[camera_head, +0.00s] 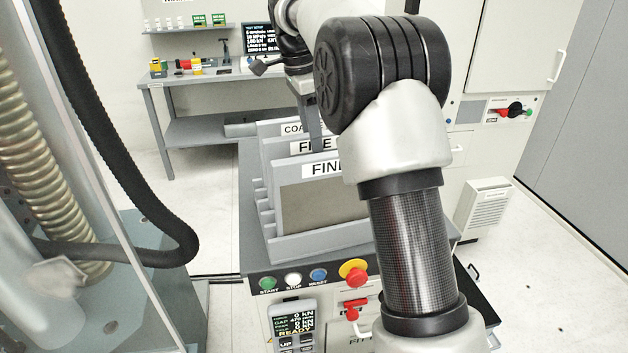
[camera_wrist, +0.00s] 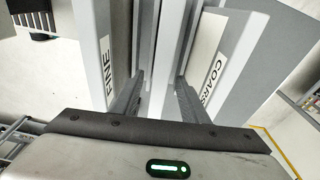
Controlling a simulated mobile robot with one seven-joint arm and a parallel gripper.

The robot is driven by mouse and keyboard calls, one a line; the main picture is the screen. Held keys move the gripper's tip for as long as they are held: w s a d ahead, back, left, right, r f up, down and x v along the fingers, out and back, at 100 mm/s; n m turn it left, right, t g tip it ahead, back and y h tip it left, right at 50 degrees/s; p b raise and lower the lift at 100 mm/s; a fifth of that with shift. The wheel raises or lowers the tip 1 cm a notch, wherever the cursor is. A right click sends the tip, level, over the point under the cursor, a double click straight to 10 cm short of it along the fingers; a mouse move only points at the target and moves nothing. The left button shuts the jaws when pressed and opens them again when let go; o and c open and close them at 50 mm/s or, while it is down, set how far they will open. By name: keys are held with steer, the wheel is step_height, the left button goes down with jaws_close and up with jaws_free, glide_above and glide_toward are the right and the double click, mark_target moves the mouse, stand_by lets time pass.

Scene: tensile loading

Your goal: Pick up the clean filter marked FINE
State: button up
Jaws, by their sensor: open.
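The front filter (camera_head: 322,205) stands upright in a grey holder, with a tan-brown face and a label reading "FIN", cut off by my arm. Behind it stands a second filter labelled FINE (camera_head: 315,146), its label partly covered by a finger. Its face is hidden. Behind that is a label starting "COA" (camera_head: 291,128). My gripper (camera_head: 312,118) is open and points down among the filters. In the wrist view its fingers (camera_wrist: 158,98) lie between a FINE panel (camera_wrist: 103,45) at left and a COARSE panel (camera_wrist: 228,50) at right. Thin upright edges show between the fingers; contact is unclear.
The holder stands on a grey cabinet with buttons and a red-yellow stop knob (camera_head: 353,272) at its front. A frame with a black hose (camera_head: 110,150) is at left. A bench (camera_head: 205,75) with a monitor is behind. A white cabinet stands at right.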

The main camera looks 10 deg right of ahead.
steer(key=shift+d+f, duration=0.15)
steer(key=shift+f, duration=0.6)
steer(key=shift+d+f, duration=0.1)
steer(key=shift+f, duration=0.65)
jaws_close()
steer(key=shift+r, duration=0.1)
